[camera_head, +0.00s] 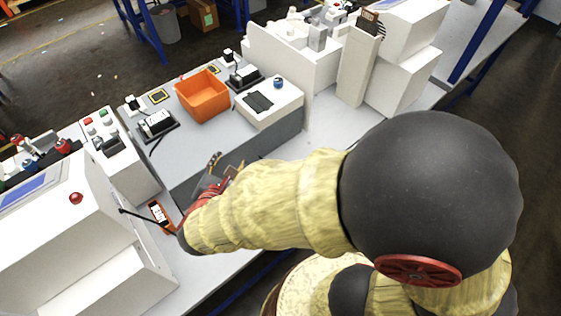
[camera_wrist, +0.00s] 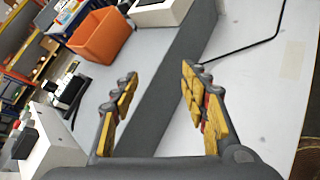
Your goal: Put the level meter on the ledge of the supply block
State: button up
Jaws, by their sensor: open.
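A small orange handheld device with a dark and white face, which looks like the level meter (camera_head: 159,214), lies on the pale bench beside the white machine at lower left. It is partly close to my wrist in the head view and does not show in the wrist view. My gripper (camera_head: 213,172) (camera_wrist: 160,82) is open and empty, in front of the long grey raised block (camera_head: 255,143). That block also shows between my fingers in the wrist view (camera_wrist: 165,90). I cannot tell for certain which block is the supply block.
On the grey block stand an orange bin (camera_head: 202,95) (camera_wrist: 100,38), a white box with a dark pad (camera_head: 270,102), and small black-and-white devices (camera_head: 157,124). A white machine with a red button (camera_head: 76,199) stands at left. A black cable (camera_wrist: 250,46) crosses the bench.

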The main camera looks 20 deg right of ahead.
jog(key=s+d+r+m+g+h, duration=0.2)
jog(key=s+d+r+m+g, duration=0.15)
jog(key=d+m, duration=0.6)
jog(key=s+d+r+m+g+y, duration=0.3)
jog(key=s+d+m, duration=0.4)
jog(key=s+m, duration=0.3)
notch_tip(320, 180, up, 3)
jog(key=shift+f+g+y, duration=0.1)
jog(key=shift+g+y, duration=0.3)
jog(key=shift+g, duration=0.05)
jog(key=shift+o, duration=0.3)
jog(key=s+r+m+y, duration=0.1)
jog(key=a+r+m+t+y, duration=0.1)
jog(key=r+m, duration=0.1)
jog(key=s+a+r+m+y, duration=0.1)
jog(key=m, duration=0.1)
jog(key=shift+s+r+m+t, duration=0.25)
jog(key=shift+s+r+t, duration=0.05)
jog(key=shift+s+r, duration=0.05)
jog(key=shift+o, duration=0.7)
jog(key=shift+a+r, duration=0.1)
jog(key=shift+r, duration=0.05)
jog(key=o, duration=0.4)
jog(key=shift+a, duration=0.1)
jog(key=shift+c, duration=0.2)
